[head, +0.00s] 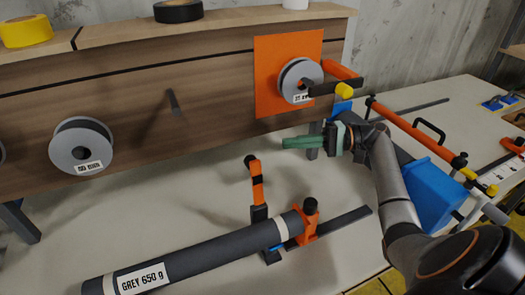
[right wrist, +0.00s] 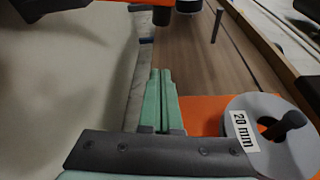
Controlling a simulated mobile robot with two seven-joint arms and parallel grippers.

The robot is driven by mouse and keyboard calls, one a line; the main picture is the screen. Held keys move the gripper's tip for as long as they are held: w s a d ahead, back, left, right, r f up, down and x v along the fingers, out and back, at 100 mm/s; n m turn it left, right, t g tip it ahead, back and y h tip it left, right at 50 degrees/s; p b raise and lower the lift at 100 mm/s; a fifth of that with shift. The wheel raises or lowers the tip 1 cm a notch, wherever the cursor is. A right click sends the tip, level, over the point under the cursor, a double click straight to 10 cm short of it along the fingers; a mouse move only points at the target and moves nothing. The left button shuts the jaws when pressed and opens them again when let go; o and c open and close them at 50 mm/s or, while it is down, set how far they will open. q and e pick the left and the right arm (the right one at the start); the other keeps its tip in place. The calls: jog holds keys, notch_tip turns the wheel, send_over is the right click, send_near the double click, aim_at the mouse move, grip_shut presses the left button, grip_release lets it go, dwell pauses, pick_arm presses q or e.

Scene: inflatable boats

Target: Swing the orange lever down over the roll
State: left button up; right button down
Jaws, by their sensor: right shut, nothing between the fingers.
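The orange lever (head: 256,170) stands upright in the head view, with black bands and a black knob at its top. Its foot is at a dark post beside the roll. The grey roll (head: 200,250), labelled GREY 650 g, lies on the table, and its right end is by an orange bracket (head: 303,228) with a black knob. My right gripper (head: 286,143) is shut and empty, its green fingers pointing left, above and to the right of the lever and apart from it. The fingers also show in the right wrist view (right wrist: 160,73). My left gripper is not in view.
A spool (head: 301,80) hangs on an orange panel (head: 268,80) behind my right gripper. Another spool (head: 82,146) hangs at left. A blue bin (head: 433,190) and an orange bar (head: 415,130) lie to the right. The tabletop left of the lever is clear.

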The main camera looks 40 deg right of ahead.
aim_at(255, 180)
jog(key=r+p+x, duration=0.1)
jog(key=p+x, duration=0.1)
jog(key=x, duration=0.8)
pick_arm(q)
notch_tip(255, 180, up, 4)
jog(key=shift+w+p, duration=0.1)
jog(key=shift+p, duration=0.85)
pick_arm(e)
jog(key=s, duration=0.2)
jog(key=s+a, duration=0.1)
jog(key=shift+s+f, duration=0.15)
jog(key=shift+s, duration=0.25)
